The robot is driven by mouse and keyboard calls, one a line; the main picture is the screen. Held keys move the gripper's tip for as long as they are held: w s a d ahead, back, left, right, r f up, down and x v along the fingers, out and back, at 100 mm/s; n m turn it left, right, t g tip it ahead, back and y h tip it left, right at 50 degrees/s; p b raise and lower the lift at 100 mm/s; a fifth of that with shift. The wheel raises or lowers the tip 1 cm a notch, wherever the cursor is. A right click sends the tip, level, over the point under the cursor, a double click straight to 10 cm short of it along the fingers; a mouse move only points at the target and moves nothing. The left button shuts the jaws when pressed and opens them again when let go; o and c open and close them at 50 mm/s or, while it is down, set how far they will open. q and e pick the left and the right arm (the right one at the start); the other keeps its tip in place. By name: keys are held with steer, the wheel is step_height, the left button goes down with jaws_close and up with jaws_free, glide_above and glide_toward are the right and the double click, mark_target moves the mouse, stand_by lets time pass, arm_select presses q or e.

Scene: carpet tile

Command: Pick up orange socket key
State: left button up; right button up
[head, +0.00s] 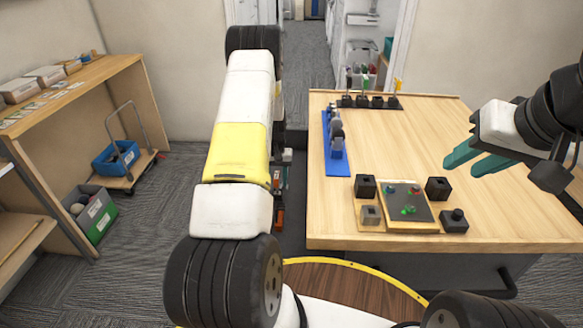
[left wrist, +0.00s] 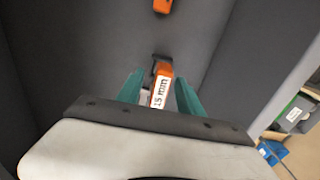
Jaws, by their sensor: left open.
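An orange piece with a black end and a white label (left wrist: 158,95) lies on a dark grey surface in the left wrist view. It looks like the orange socket key. My left gripper (left wrist: 156,82) is open, with its teal fingers on either side of this piece; whether they touch it is unclear. Another orange piece (left wrist: 162,5) shows at the top edge. In the head view, orange parts (head: 279,215) show in the dark gap left of the table, partly behind my left arm. My right gripper (head: 462,166) is open and empty above the table's right side.
The wooden table (head: 420,125) carries a blue strip (head: 338,160) with grey parts, a board (head: 405,203) with small coloured pieces, dark blocks, and a rear holder (head: 372,102) with upright tools. A shelf (head: 90,80) and a cart with a blue bin (head: 116,158) stand left.

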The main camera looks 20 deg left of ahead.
arm_select(q)
steer(key=shift+c, duration=0.4)
jaws_close()
stand_by(0.9)
